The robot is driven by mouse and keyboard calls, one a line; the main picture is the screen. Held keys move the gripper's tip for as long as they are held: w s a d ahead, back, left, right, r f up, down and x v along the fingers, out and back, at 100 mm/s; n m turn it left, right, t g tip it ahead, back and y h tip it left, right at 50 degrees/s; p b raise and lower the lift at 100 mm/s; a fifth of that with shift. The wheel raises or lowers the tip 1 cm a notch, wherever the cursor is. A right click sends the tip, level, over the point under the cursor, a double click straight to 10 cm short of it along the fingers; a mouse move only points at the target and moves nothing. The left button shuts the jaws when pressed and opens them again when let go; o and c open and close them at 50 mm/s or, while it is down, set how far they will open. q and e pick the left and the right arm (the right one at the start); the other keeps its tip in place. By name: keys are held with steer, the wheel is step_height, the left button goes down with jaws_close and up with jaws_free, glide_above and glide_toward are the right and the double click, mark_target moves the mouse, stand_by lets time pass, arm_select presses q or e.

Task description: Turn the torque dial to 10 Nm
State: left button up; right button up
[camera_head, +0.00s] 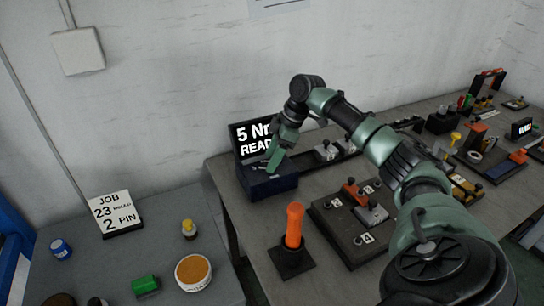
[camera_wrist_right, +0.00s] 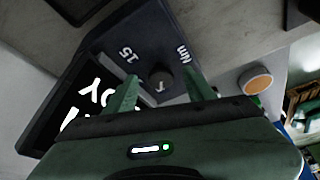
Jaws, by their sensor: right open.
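The torque dial (camera_wrist_right: 160,79) is a small dark knob on a dark blue control box, between the marks "15" and "Nm" in the right wrist view. My right gripper (camera_head: 274,160) is over the box. In the right wrist view its green fingers (camera_wrist_right: 160,88) are spread, one on each side of the knob; I cannot tell whether they touch it. My left gripper is not in view.
An orange-handled tool (camera_head: 293,226) stands upright on a black base in front of the box. A dark fixture board (camera_head: 345,240) lies to its right. A job sign (camera_head: 115,214) and small containers are on the left table. My right arm spans the bench.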

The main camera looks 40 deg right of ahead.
steer(key=shift+c, duration=0.3)
jaws_close()
steer(key=shift+s+a+r+m+h+p, duration=0.1)
steer(key=shift+r+m+h+p, duration=0.15)
steer(key=shift+m+p, duration=0.55)
steer(key=m+h+p, duration=0.1)
steer(key=m+p, duration=0.1)
steer(key=p, duration=0.3)
steer(key=m+t+h+p, duration=0.1)
steer(key=m+p, duration=0.2)
steer(key=p, duration=0.1)
steer(key=m+h+p, duration=0.1)
steer(key=m+p, duration=0.2)
steer(key=p, duration=0.2)
steer(key=shift+a+p, duration=0.3)
steer(key=shift+a, duration=0.05)
steer(key=shift+f+m+t+h+p, duration=0.25)
steer(key=shift+m+h+p, duration=0.2)
steer(key=shift+m+p, duration=0.75)
steer(key=shift+o, duration=0.3)
jaws_free()
steer(key=shift+s, duration=0.1)
